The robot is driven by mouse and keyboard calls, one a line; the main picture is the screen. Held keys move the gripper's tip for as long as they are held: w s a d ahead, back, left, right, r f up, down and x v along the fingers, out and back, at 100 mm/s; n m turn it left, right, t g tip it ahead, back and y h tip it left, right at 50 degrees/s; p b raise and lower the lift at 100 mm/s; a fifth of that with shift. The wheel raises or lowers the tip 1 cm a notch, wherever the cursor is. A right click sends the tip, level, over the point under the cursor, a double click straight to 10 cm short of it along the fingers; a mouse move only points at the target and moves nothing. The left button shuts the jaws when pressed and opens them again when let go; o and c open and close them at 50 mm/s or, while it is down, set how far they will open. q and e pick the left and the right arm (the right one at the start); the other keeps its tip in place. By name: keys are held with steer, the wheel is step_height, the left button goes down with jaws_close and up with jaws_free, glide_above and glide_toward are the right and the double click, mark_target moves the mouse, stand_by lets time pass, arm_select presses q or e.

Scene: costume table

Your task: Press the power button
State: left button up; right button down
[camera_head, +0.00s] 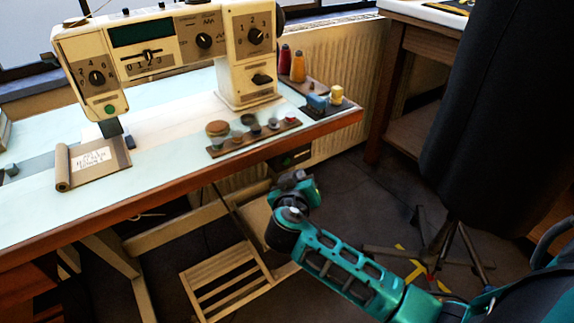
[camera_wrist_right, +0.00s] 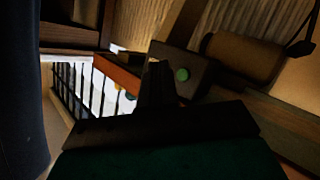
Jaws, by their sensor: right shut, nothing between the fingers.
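A dark box (camera_wrist_right: 190,66) with a round green button (camera_wrist_right: 182,74) on its face shows in the right wrist view. In the head view a dark box (camera_head: 291,159) sits under the table's front edge, partly behind my right arm. My right gripper (camera_wrist_right: 157,66) is shut and empty. Its dark fingers appear just left of the green button in the wrist view; I cannot tell whether they touch the box. In the head view my right wrist is below the table edge, and its fingertips are not clear. My left gripper is not in view.
The sewing machine (camera_head: 160,45) stands on the table (camera_head: 170,180) and has its own green button (camera_head: 110,109). The table's wooden edge is above my right wrist. A slatted pedal (camera_head: 225,283) is below. A dark dress form (camera_head: 495,120) stands at the right.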

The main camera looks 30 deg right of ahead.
steer(key=shift+w+a, duration=0.1)
steer(key=shift+w, duration=0.85)
steer(key=shift+w, duration=0.1)
stand_by(1.3)
steer(key=shift+w+b, duration=0.35)
steer(key=shift+w, duration=0.4)
stand_by(0.6)
steer(key=shift+s, duration=0.85)
